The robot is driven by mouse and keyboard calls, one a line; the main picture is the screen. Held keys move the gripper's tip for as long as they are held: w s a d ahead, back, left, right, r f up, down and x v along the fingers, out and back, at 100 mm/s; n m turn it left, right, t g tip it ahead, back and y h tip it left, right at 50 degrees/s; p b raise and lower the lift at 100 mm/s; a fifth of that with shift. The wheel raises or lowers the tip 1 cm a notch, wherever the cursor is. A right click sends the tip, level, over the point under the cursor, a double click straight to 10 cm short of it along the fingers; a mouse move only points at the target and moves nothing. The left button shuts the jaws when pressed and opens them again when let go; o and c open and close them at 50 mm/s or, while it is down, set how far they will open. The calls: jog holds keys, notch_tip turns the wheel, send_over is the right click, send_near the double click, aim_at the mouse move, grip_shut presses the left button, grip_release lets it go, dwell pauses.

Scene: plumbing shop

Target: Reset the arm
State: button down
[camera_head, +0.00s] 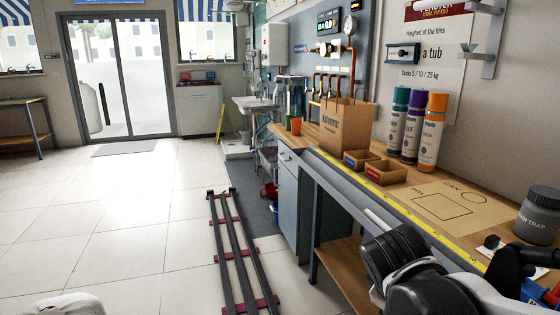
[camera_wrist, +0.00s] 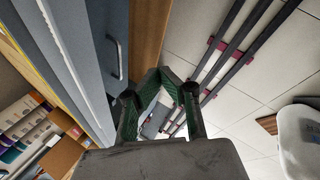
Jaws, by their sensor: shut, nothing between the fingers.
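My gripper (camera_wrist: 170,88) shows in the wrist view with its green-padded fingers closed together and nothing held between them. Its tips are seen against the tiled floor and the dark floor rails (camera_wrist: 226,62), beside the bench's grey front. In the head view, dark and white parts of my arm fill the lower right, in front of the wooden workbench (camera_head: 470,212). The gripper's fingers cannot be made out clearly there.
On the bench stand a grey drain trap jar (camera_head: 538,217), three tubes (camera_head: 432,132), small brown boxes (camera_head: 385,172) and a paper bag (camera_head: 345,127). A yellow tape (camera_head: 400,212) runs along the bench's front edge. Open tiled floor (camera_head: 130,220) lies left of the rails.

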jog(key=s+a+r+m+t+y, duration=0.2)
jog(key=s+a+r+m+y, duration=0.15)
jog(key=s+m, duration=0.4)
notch_tip(320, 180, up, 15)
jog(key=m+p, duration=0.1)
jog(key=p, duration=1.4)
jog(key=shift+w+d+f, duration=0.2)
jog(key=shift+d, duration=0.25)
